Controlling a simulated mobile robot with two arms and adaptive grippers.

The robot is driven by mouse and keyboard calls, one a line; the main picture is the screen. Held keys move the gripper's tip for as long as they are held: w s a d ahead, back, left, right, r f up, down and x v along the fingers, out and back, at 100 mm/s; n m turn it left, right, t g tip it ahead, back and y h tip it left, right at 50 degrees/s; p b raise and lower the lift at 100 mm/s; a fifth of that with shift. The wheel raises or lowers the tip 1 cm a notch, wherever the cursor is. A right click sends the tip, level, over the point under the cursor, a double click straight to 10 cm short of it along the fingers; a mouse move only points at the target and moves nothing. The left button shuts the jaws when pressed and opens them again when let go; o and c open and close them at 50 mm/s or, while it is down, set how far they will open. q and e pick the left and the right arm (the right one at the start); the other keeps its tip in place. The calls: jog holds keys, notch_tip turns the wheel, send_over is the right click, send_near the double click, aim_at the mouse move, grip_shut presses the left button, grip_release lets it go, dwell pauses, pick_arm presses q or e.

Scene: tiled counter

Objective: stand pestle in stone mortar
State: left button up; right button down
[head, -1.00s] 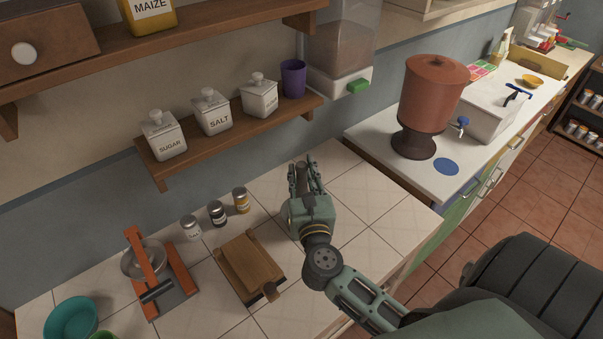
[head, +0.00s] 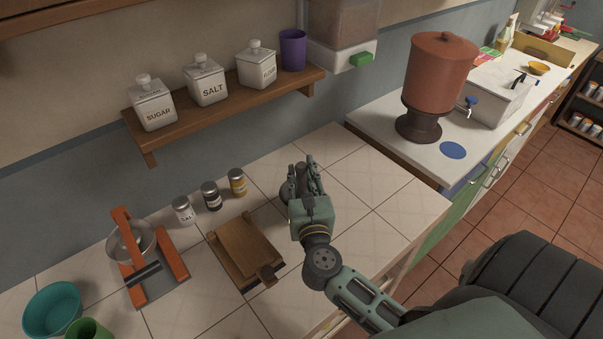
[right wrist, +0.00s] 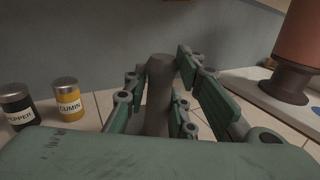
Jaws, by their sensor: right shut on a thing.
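The pestle (right wrist: 157,110) is a grey-brown stone rod, seen in the right wrist view between the two green fingers of my right gripper (right wrist: 160,95). It stands roughly upright, with its blunt end up. In the head view my right gripper (head: 304,178) is over the tiled counter, right of the cumin jar, and shut on the pestle. A rounded dark grey shape (head: 284,190) shows just left of its fingers. It may be the stone mortar, but the gripper hides most of it. The pestle's lower end is hidden. My left gripper is not in view.
Salt, pepper (head: 211,195) and cumin (head: 237,182) jars stand left of the gripper. A wooden press (head: 245,250), an orange-framed tool (head: 145,262) and a teal bowl (head: 52,309) lie farther left. A shelf (head: 230,95) hangs above. Tiles to the right are clear.

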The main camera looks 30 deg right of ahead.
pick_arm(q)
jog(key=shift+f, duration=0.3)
pick_arm(e)
jog(key=shift+f, duration=0.25)
jog(key=c, duration=1.4)
grip_release()
jog(key=v, duration=1.2)
